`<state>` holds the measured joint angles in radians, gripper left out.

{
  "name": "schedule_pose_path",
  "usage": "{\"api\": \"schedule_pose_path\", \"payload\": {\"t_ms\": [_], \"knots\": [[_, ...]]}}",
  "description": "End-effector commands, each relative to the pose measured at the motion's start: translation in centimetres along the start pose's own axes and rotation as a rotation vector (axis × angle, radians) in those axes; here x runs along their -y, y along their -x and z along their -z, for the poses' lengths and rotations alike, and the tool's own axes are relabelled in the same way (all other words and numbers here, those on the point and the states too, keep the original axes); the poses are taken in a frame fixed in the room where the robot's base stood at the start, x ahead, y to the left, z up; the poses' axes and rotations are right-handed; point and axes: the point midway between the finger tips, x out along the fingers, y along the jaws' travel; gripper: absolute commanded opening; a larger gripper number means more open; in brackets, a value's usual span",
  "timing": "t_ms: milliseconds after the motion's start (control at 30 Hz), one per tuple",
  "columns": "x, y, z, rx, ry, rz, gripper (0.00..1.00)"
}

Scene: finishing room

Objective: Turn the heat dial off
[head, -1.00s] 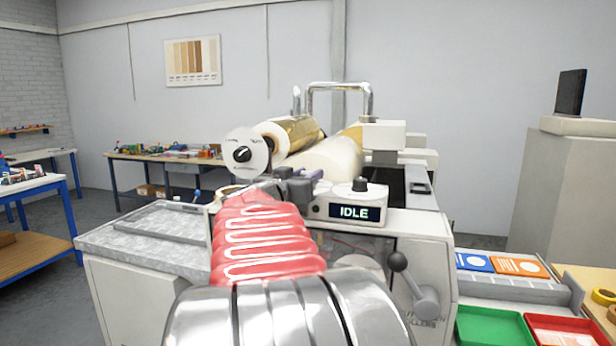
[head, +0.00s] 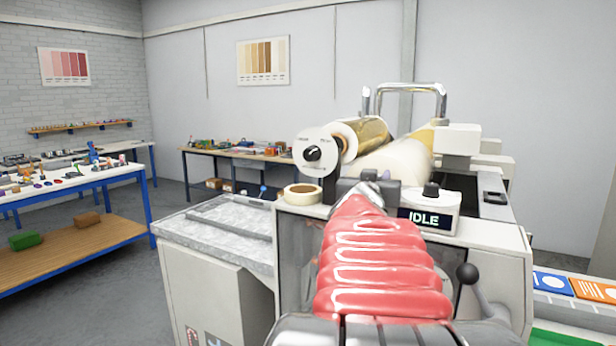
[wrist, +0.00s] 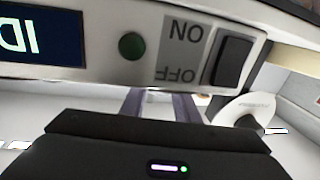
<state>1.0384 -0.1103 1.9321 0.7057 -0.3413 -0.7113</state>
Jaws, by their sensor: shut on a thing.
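A round white dial plate (head: 303,171) with a black knob (head: 312,153) is on the machine's roller end; its marks are too small to read. It seems to show partly at the right in the wrist view (wrist: 240,108). My gripper (head: 384,180) is left of this box, right of and below the dial. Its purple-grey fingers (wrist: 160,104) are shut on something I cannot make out.
A tape roll (head: 305,194) lies on the machine left of my gripper. A lever with a dark ball (head: 467,273) stands at the front right. Gold and cream rollers (head: 385,155) lie behind. A blue-legged bench (head: 75,183) is left; floor between is clear.

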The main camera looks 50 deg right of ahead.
Motion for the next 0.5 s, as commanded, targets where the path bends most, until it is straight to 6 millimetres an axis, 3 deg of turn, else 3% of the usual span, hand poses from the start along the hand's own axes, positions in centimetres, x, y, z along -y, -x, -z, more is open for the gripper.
{"api": "schedule_pose_path", "payload": {"t_ms": [33,500], "knots": [[0.16,0.11,0.72,-0.012,0.002,0.011,0.06],[0.11,0.21,0.15,0.005,0.003,0.059,0.06]]}}
